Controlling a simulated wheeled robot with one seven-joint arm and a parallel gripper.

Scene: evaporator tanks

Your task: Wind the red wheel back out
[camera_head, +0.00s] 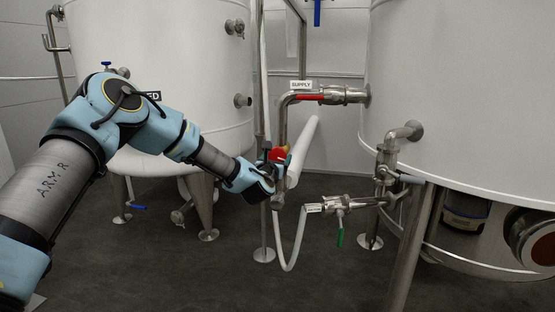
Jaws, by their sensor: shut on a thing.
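The red wheel (278,154) shows on the vertical steel pipe between the two tanks, partly hidden by my gripper. My gripper (273,170) reaches it from the left and is shut on it. The fingertips are small and partly hidden, so I cannot tell which part of the rim they hold. A steel pipe (281,121) rises above the wheel and bends right under a "SUPPLY" label (301,85).
White tanks stand at left (160,60) and right (460,90). A red-handled valve (310,97) is above right. A green-handled valve (340,238) sits lower right. A white hose (290,262) loops below. A white pipe (303,150) slants close to my gripper. Dark floor in front is open.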

